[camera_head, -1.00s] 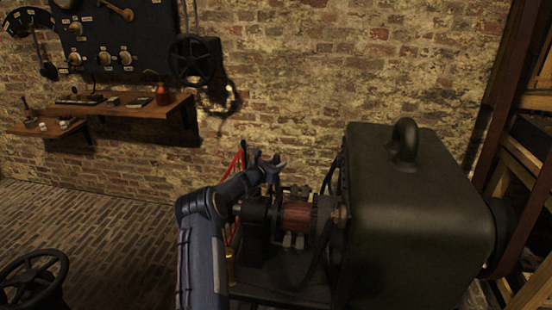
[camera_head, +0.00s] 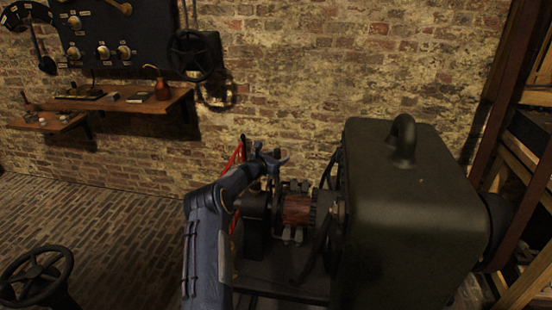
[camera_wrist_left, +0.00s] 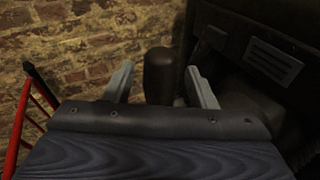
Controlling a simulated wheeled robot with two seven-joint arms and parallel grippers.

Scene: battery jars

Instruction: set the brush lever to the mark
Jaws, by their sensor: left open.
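My left gripper (camera_head: 273,156) is open above the left end of the dynamo, whose copper-red drum (camera_head: 297,209) shows just to its right. In the left wrist view the two grey fingers (camera_wrist_left: 161,84) stand apart. A dark brown, round-topped cylindrical grip (camera_wrist_left: 158,72) shows upright in the gap between them; it looks like the handle of the brush lever. I cannot tell whether the fingers touch it. The lever's arm is hidden, and I cannot make out the mark. In the head view the gripper hides the handle. My right gripper is out of view.
A large dark green housing (camera_head: 415,205) stands right of the dynamo. Red bars (camera_head: 236,160) stand behind my left arm. A brick wall is at the back, with a wooden shelf (camera_head: 125,103) and a dark switch panel (camera_head: 120,40). A handwheel (camera_head: 35,277) is at lower left.

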